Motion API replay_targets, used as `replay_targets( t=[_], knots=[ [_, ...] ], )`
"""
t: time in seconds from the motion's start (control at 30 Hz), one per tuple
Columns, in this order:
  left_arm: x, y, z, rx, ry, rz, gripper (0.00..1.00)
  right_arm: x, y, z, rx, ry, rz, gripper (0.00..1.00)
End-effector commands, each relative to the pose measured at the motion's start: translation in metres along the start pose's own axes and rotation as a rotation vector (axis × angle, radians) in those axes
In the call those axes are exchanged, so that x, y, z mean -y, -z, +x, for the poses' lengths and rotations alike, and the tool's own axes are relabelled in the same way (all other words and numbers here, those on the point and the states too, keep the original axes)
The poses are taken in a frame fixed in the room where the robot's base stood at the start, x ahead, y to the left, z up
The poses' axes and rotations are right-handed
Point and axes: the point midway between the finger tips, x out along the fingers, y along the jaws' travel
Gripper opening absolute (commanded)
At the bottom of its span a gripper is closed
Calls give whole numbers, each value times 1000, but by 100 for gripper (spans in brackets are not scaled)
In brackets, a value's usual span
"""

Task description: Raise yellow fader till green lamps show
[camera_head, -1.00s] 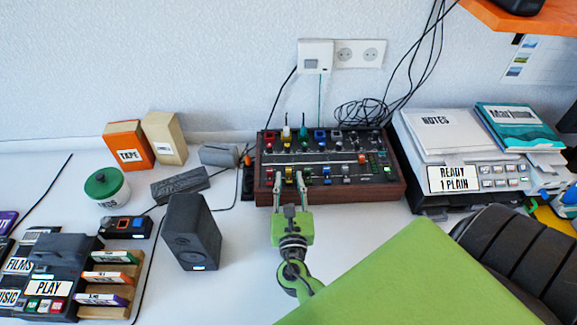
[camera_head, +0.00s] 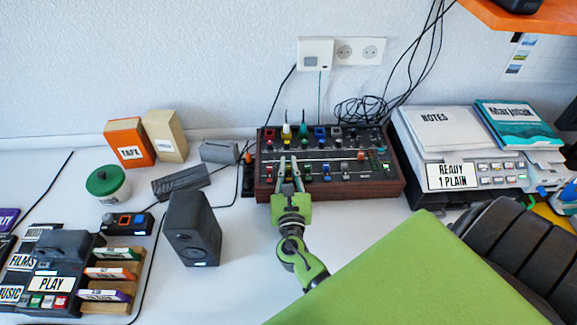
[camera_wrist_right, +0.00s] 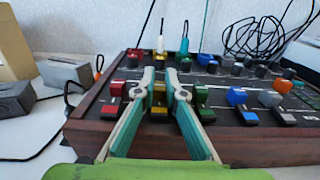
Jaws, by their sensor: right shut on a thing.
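The mixer panel (camera_head: 345,189) is a dark box with wooden sides against the wall, with rows of coloured knobs and faders. My right gripper (camera_head: 288,160) reaches over its front edge; its two fingers are close together. In the right wrist view the right gripper (camera_wrist_right: 160,72) is shut on the yellow fader (camera_wrist_right: 159,90), whose cap shows between the fingers. A red fader (camera_wrist_right: 116,89) stands to its left and a green fader (camera_wrist_right: 202,94) to its right. Lamps at the mixer's right end are too small to read clearly. My left gripper is not in view.
A black speaker (camera_head: 192,230) stands left of my right arm. Bare white table lies before the mixer.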

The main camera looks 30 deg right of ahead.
Motion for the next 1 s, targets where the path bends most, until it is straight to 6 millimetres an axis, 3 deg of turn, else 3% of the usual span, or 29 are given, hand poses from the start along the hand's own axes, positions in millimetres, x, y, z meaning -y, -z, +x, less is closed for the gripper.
replay_targets(
  t=[0.23, 0.47, 0.5, 0.57, 0.87, 1.0],
  knots=[
    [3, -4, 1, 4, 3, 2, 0, 0, -3, 31, 6, 0, 1, 0],
    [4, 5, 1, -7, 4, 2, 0, 0, -1, 30, 1, -1, 0, 0],
    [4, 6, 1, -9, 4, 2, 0, 0, 0, 30, 1, -1, 0, 18],
    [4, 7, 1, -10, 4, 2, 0, 0, 0, 30, 1, -1, 0, 28],
    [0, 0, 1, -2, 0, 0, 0, 0, 0, 29, 0, 0, 0, 28],
    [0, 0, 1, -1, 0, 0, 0, 0, 1, 20, -2, -1, -1, 28]
  ],
)
